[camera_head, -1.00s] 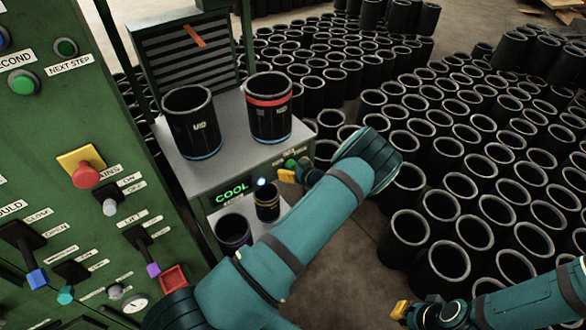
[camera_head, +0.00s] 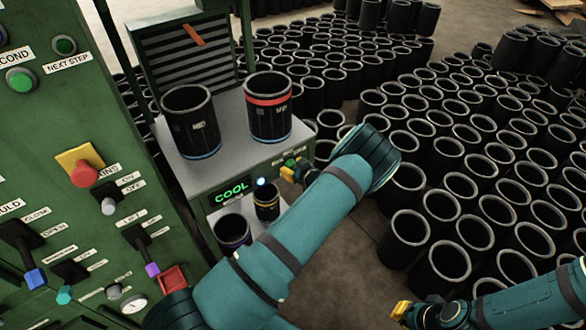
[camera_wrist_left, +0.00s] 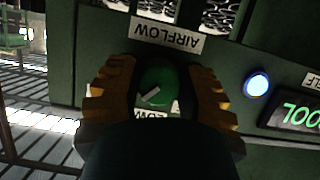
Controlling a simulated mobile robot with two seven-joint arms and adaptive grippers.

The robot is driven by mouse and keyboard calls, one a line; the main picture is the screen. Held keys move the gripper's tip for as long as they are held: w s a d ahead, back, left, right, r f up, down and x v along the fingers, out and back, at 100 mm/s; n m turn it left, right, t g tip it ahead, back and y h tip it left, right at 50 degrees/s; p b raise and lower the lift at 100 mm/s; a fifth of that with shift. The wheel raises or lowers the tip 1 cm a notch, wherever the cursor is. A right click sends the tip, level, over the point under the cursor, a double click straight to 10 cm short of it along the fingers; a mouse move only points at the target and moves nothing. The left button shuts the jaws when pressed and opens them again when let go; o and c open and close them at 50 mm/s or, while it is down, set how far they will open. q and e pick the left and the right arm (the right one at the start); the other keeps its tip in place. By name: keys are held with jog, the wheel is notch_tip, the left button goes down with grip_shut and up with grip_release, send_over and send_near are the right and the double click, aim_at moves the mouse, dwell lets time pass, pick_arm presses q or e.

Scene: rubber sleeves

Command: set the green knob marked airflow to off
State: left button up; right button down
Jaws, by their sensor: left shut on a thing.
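The green airflow knob (camera_wrist_left: 158,85) shows in the left wrist view, upside down there, with a pale pointer line slanting across its face. The AIRFLOW label (camera_wrist_left: 166,34) is beside it. My left gripper (camera_wrist_left: 157,92) has its two yellow-orange fingers around the knob and is shut on it. In the head view the knob (camera_head: 291,162) is small and partly covered by my left gripper (camera_head: 292,174) at the front of the cooling unit (camera_head: 222,172). The label at the pointer's end is partly hidden. My right gripper (camera_head: 401,310) is at the lower right, away from the unit; its finger gap is not clear.
Two black sleeves (camera_head: 190,122) stand on the unit's top, and two smaller ones sit on its lower shelf. A lit COOL display (camera_head: 231,190) is beside a blue-white light (camera_head: 261,182). A green control panel (camera_head: 90,240) stands at left; many sleeves (camera_head: 450,190) fill the floor at right.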

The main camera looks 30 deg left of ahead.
pick_arm(q)
jog(key=shift+a+n+t+b, duration=0.1)
jog(key=shift+n+t+b, duration=0.6)
jog(key=shift+n+b, duration=0.35)
jog(key=shift+n+t+h, duration=0.3)
jog(key=shift+n+t, duration=0.3)
jog(key=shift+n, duration=0.45)
jog(key=n+t, duration=0.2)
jog(key=n, duration=0.2)
jog(key=shift+r+t, duration=0.1)
jog(key=shift+t, duration=0.2)
jog(key=n+t, duration=0.1)
jog(key=n, duration=0.1)
jog(key=n+t+y, duration=0.1)
jog(key=n, duration=0.1)
jog(key=shift+w+r+n, duration=0.1)
jog(key=shift+n, duration=0.2)
jog(key=o, duration=1.2)
